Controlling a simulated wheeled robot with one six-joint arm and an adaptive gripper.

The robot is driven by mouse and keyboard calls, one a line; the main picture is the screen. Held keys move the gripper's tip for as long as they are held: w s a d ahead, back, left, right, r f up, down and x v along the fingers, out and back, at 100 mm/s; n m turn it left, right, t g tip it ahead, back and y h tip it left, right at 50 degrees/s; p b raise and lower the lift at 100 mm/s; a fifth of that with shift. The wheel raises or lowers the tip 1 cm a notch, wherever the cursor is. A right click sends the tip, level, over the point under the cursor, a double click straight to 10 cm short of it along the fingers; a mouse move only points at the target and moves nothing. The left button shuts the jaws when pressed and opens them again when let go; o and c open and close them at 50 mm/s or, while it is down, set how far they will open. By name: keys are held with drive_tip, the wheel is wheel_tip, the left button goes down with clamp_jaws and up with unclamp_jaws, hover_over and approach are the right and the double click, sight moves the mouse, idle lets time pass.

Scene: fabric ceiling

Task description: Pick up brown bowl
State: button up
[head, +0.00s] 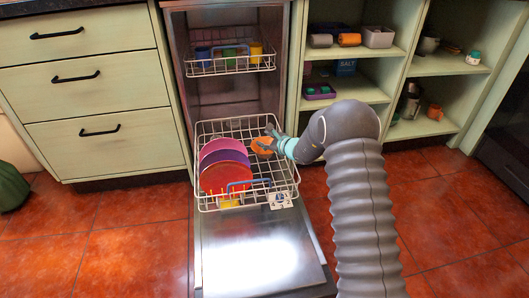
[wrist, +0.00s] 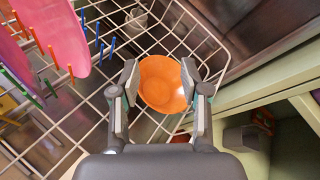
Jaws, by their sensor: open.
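An orange-brown bowl (head: 262,147) is at the right side of the pulled-out lower dishwasher rack (head: 198,130). In the wrist view the round bowl (wrist: 161,84) shows its inside between the two fingers. My gripper (wrist: 159,78) is open, with one finger at the bowl's left and one at its right. I cannot tell whether either finger touches the bowl. In the head view my gripper (head: 269,142) reaches in from the right and partly covers the bowl.
Red and purple plates (head: 224,178) stand in the rack's left half. The upper rack (head: 229,68) holds several colored cups. The open dishwasher door (head: 256,250) lies flat below the rack. Green cabinet shelves (head: 345,92) with small items stand close on the right.

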drive_tip(key=f, duration=0.6)
drive_tip(key=w+f+b, duration=0.1)
drive_tip(key=f, duration=0.2)
drive_tip(key=shift+a, duration=0.35)
drive_tip(key=shift+x, duration=3.2)
clamp_jaws()
